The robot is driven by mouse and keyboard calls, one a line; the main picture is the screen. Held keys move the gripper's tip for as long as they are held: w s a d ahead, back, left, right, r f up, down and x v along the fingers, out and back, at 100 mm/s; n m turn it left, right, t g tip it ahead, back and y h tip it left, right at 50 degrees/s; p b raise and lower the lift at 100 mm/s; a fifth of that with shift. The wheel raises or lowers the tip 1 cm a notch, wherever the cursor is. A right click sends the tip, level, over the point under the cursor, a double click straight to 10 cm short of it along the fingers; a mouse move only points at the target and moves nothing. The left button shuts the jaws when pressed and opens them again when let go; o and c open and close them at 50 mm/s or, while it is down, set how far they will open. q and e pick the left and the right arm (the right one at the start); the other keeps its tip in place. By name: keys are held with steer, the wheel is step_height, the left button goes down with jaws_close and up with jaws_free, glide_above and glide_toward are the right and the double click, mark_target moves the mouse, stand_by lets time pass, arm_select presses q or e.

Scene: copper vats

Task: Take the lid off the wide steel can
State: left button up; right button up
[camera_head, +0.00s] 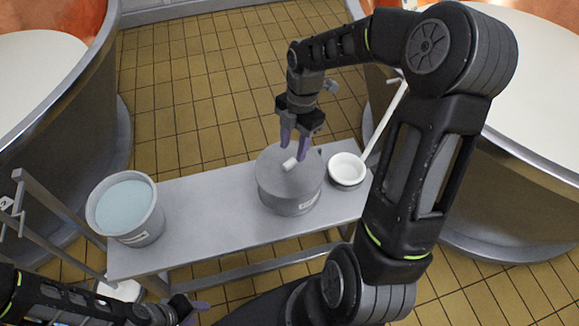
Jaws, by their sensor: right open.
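The wide steel can (288,197) stands upright on the grey bench. Its flat grey lid (272,177) is on it, with a small white knob (290,164) on top. My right gripper (293,153) is open and points down over the lid, its purple fingers at the knob. Whether they touch the knob or the lid I cannot tell. My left gripper (197,311) is low at the bottom edge of the view, in front of the bench and away from the can. Its fingers are partly hidden, and I cannot tell their opening.
A grey bucket (137,237) of pale blue liquid stands at the bench's left end. A white ladle (347,169) lies right of the can, its long handle pointing up and right. The bench (205,210) is bare between bucket and can. Large vats (68,105) flank the tiled floor.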

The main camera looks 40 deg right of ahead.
mark_target(290, 161)
steer(key=shift+f, duration=0.1)
steer(key=f, duration=0.3)
steer(key=a+f, duration=0.1)
steer(key=f, duration=0.1)
steer(key=shift+w, duration=0.1)
steer(key=shift+c, duration=0.3)
jaws_close()
stand_by(0.4)
